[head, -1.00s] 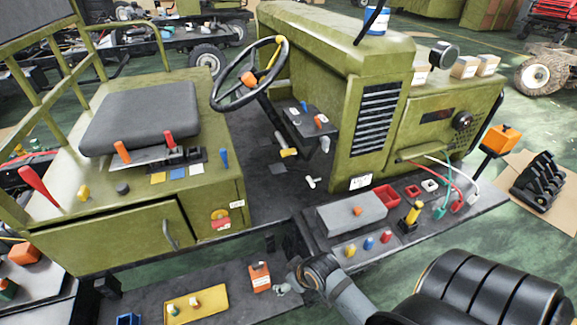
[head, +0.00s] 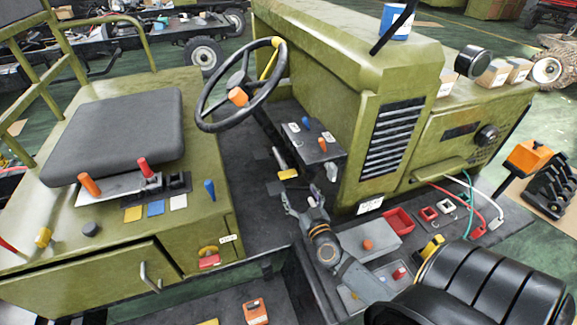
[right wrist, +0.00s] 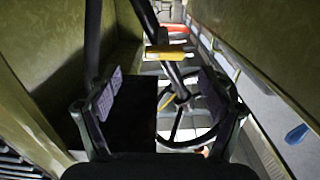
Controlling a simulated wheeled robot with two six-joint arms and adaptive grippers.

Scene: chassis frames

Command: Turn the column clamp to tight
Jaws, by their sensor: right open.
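The steering column runs down from the black steering wheel (head: 240,85), which also shows in the right wrist view (right wrist: 190,130). A small yellow-tipped lever (head: 287,174), which looks like the column clamp, sits low at the column in the head view. In the right wrist view a yellow lever (right wrist: 168,52) lies across the column, ahead of the fingers. My right gripper (head: 302,196) is open and empty, just below and to the right of the lever, apart from it. In its wrist view the fingers (right wrist: 160,95) are spread wide. My left gripper is out of view.
A dark console (head: 312,140) with blue and orange levers stands right of the column. The green hood side with its black grille (head: 393,140) is close on the right. The seat (head: 115,125) is left. The dark floor left of my gripper is clear.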

